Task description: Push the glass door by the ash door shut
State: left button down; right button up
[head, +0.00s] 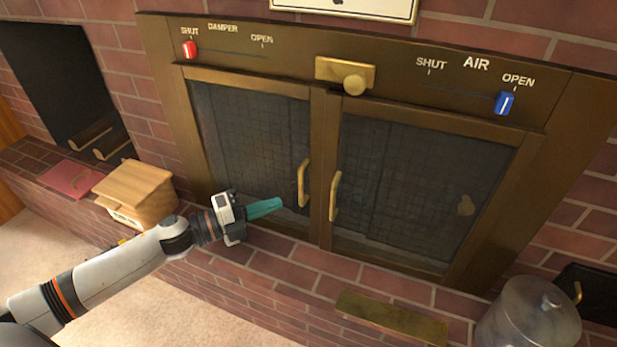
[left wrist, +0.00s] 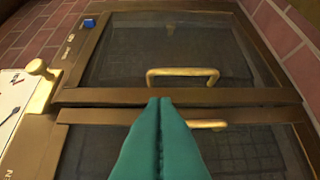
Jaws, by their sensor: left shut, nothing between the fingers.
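Two dark glass doors in brass frames close the fireplace front: the left glass door (head: 250,140) and the right glass door (head: 410,180). Each has a brass handle, the left handle (head: 303,183) and the right handle (head: 335,196), near the middle seam. Both look shut or nearly so; a small gap is hard to judge. My left gripper (head: 281,203), teal-fingered, is shut and empty in front of the left door's lower part. In the left wrist view its fingertips (left wrist: 160,100) overlap the seam near both handles; contact is unclear. My right gripper is out of view. No door is readably marked ash.
A black panel with a brass handle (head: 578,292) is at the lower right, behind a lidded metal bucket (head: 530,320). A brass plate (head: 390,319) lies on the brick ledge. A wooden box (head: 135,190) stands left. Red damper (head: 190,50) and blue air (head: 504,103) sliders sit above.

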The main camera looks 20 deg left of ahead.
aim_at(326, 176)
pick_arm(q)
jog(key=x, duration=0.3)
jog(key=w+a+x, duration=0.1)
jog(key=x, duration=0.6)
jog(key=shift+w+a+f+b, duration=0.1)
jog(key=shift+w+a+b, duration=0.05)
jog(key=shift+w+b, duration=0.2)
jog(key=shift+w, duration=0.55)
